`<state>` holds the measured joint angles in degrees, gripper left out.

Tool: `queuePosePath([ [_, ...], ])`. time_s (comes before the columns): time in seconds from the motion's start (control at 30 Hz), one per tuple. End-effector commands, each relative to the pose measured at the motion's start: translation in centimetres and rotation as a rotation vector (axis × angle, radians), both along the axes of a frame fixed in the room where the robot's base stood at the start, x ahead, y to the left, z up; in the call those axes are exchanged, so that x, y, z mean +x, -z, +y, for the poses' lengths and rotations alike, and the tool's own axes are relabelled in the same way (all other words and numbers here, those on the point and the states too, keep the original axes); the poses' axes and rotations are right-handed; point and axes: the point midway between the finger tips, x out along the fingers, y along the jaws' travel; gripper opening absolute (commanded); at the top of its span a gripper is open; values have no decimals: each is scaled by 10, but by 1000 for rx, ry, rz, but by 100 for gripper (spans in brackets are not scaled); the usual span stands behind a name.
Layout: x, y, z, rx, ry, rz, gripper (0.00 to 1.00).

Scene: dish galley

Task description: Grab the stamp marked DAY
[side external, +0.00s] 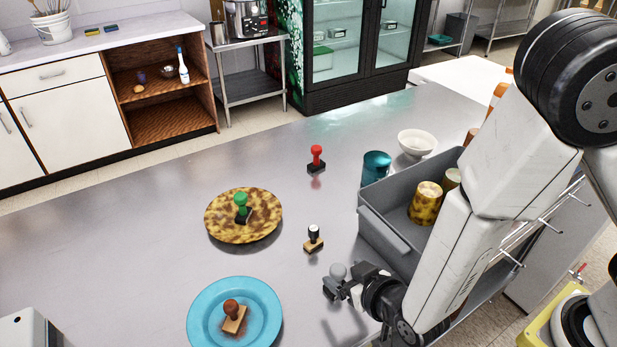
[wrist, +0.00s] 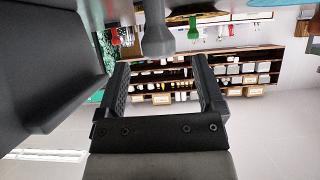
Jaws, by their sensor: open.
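Several stamps stand on the steel counter and plates, and I cannot read DAY on any of them. A grey-handled stamp (side external: 337,272) is right at my gripper (side external: 345,283). In the wrist view my gripper (wrist: 161,62) is open and empty, with the grey stamp (wrist: 157,38) just beyond the fingertips, within the gap's width. A black-and-white-handled stamp (side external: 313,235) with a wooden base is behind it. A red stamp (side external: 316,156) stands farther back. A green stamp (side external: 240,205) is on the mottled plate (side external: 218,228), a brown stamp (side external: 232,312) on the blue plate (side external: 262,296).

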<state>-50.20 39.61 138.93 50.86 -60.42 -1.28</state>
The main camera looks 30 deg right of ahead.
Motion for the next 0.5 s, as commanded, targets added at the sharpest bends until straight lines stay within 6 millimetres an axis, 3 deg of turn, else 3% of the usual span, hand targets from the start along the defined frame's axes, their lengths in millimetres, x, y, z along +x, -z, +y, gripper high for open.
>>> queuePosePath([
  [0.23,8,5,-1,-1,2,0,87],
  [0.5,35,20,-1,-1,3,0,87],
])
